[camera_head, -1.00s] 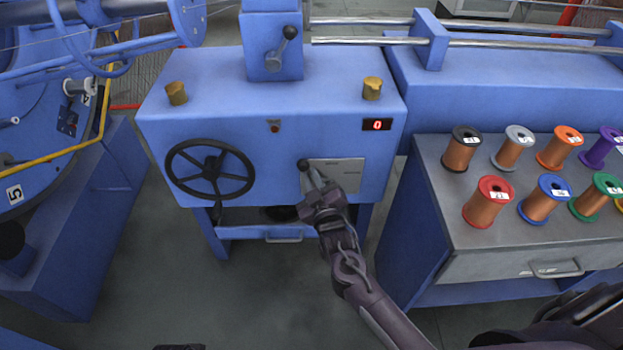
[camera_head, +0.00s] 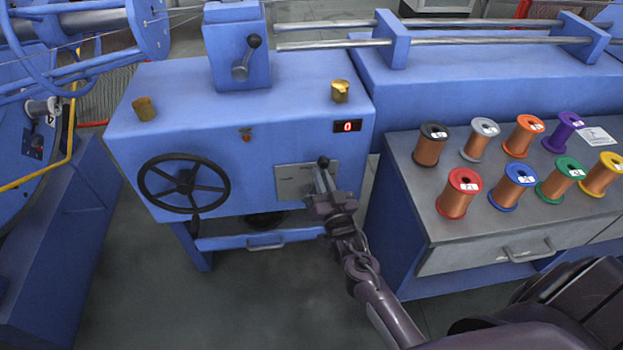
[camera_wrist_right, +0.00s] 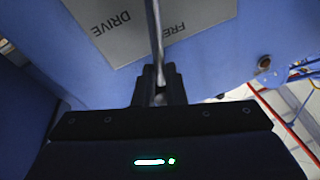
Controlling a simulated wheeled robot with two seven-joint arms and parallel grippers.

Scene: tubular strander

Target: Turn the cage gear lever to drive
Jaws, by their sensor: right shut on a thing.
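The lever (camera_head: 323,162) with a black ball knob stands over the right part of a grey plate (camera_head: 292,184) on the blue cabinet front. In the right wrist view the lever (camera_wrist_right: 154,30) is a thin metal rod, and the plate (camera_wrist_right: 136,43) carries the words DRIVE on the left and FREE by the rod. The rod hides the end of FREE. My right gripper (camera_head: 323,186) is shut on the lever below its knob. It shows in the wrist view with the rod between its fingers (camera_wrist_right: 159,85). My left gripper is not in view.
A black handwheel (camera_head: 184,184) is left of the plate. Another lever (camera_head: 246,58) stands on top, and a red display (camera_head: 347,126) reads 0. A bench (camera_head: 400,175) with several wire spools is at right. The floor (camera_head: 190,295) in front is clear.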

